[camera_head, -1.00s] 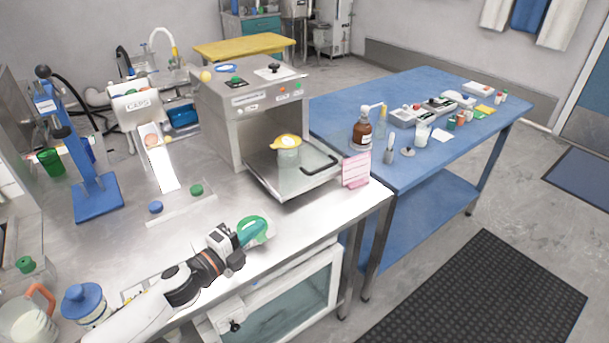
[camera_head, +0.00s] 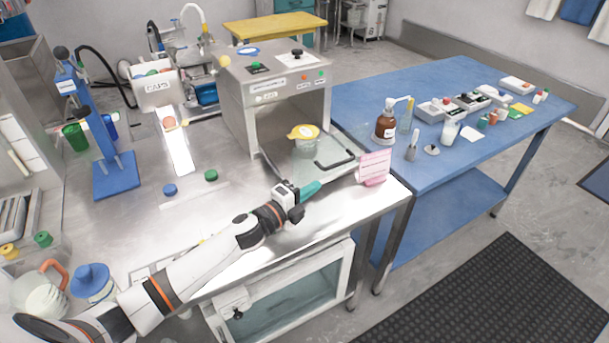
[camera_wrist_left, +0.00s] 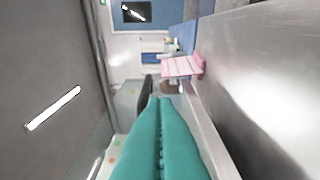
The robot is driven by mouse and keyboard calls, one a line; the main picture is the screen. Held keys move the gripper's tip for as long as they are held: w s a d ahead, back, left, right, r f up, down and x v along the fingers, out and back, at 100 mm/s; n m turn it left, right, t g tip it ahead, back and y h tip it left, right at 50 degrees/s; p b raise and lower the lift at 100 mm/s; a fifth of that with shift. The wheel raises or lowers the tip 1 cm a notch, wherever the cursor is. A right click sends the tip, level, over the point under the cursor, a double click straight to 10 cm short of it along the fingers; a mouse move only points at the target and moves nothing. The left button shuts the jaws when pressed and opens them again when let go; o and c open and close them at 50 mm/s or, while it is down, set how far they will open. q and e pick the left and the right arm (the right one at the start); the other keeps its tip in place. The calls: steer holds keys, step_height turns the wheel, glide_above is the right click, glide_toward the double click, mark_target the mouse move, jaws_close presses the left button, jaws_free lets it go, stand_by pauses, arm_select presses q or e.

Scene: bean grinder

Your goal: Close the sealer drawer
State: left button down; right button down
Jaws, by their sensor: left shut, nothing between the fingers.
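The sealer (camera_head: 243,112) is a metal box on the steel bench. Its drawer (camera_head: 285,165) is pulled out at the front and has a black handle (camera_head: 335,162). My left gripper (camera_head: 316,186) is just in front of the drawer, near the handle. Its teal fingers (camera_wrist_left: 160,104) are shut and empty in the left wrist view, where a dark bar, likely the handle (camera_wrist_left: 147,88), shows just past the tips. I cannot tell whether they touch. My right gripper is not in view.
A pink card (camera_head: 374,167) stands at the bench corner, right of the drawer; it also shows in the left wrist view (camera_wrist_left: 182,67). Blue (camera_head: 170,190) and green (camera_head: 211,175) caps lie left of the drawer. A blue table (camera_head: 450,85) stands to the right.

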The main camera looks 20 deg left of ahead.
mark_target(303, 178)
arm_select(q)
steer(key=w+a, duration=0.2)
steer(key=shift+w+a, duration=0.5)
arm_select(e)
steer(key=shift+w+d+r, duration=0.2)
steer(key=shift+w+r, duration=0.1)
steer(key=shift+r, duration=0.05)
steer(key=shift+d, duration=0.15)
